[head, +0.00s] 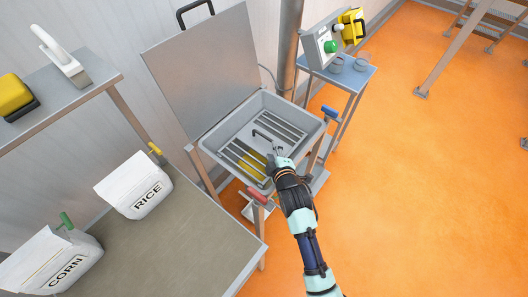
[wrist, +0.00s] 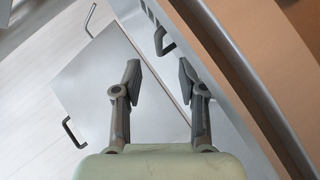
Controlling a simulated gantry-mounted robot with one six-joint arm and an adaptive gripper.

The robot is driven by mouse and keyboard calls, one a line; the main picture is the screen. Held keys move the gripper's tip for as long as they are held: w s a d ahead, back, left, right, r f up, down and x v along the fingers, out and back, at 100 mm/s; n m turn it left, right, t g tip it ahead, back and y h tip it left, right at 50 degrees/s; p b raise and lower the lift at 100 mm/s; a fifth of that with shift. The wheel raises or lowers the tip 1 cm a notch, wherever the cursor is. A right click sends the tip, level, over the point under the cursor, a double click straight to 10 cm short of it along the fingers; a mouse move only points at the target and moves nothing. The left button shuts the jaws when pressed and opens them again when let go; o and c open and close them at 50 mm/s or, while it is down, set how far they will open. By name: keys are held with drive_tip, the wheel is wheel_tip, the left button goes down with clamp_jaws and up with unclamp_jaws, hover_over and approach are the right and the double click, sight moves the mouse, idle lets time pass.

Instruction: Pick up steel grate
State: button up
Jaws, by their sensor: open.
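The steel grate (head: 250,142) is a slotted metal plate lying inside a grey open-topped bin (head: 211,143). A dark bar handle (head: 262,134) stands on the grate, and a dark handle also shows just beyond my fingertips in the wrist view (wrist: 164,42). My gripper (head: 277,150) is over the bin, close to the handle on its near right side. In the wrist view my gripper (wrist: 160,73) has its fingers apart with nothing between them. My arm hides part of the grate's near right side.
The bin's metal lid (head: 205,75) stands raised behind it. A red-handled part (head: 257,195) and a blue-handled part (head: 330,112) are at the bin's sides. A control box (head: 327,45) stands at the back right. A table with rice (head: 135,185) and corn bags (head: 52,262) is left.

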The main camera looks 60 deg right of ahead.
sight(267, 138)
drive_tip(key=shift+x, duration=1.35)
drive_tip(key=b+x, duration=0.2)
drive_tip(key=x, duration=0.3)
drive_tip(key=shift+w+r, duration=0.1)
drive_tip(key=shift+w, duration=0.1)
drive_tip(key=shift+a, duration=0.1)
clamp_jaws()
drive_tip(key=shift+r, duration=0.15)
